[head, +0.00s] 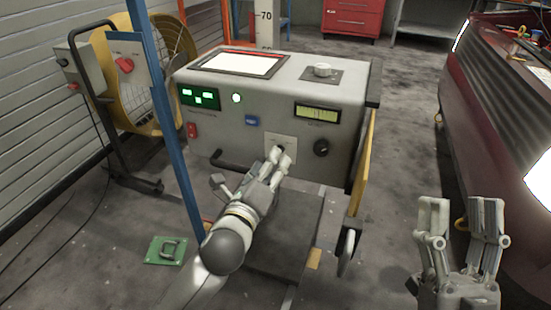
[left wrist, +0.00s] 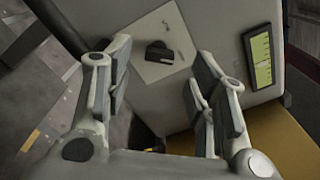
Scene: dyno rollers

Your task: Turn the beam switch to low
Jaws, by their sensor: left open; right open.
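A black switch knob (left wrist: 158,52) sits on a pale square plate (left wrist: 150,20) in the left wrist view, with small marks too fine to read. In the head view the plate (head: 274,140) is on the front of the grey console (head: 230,130). My left gripper (head: 279,157) is open in front of the plate. In the left wrist view the knob shows in the gap between its fingertips (left wrist: 160,75), with no contact seen. My right gripper (head: 461,212) is open and empty at the lower right, away from the console.
A black round knob (head: 321,147) is right of the plate, below a lit yellow-green gauge (head: 317,114). A blue post (head: 172,130) stands left of my left arm. A red car (head: 490,110) is at the right.

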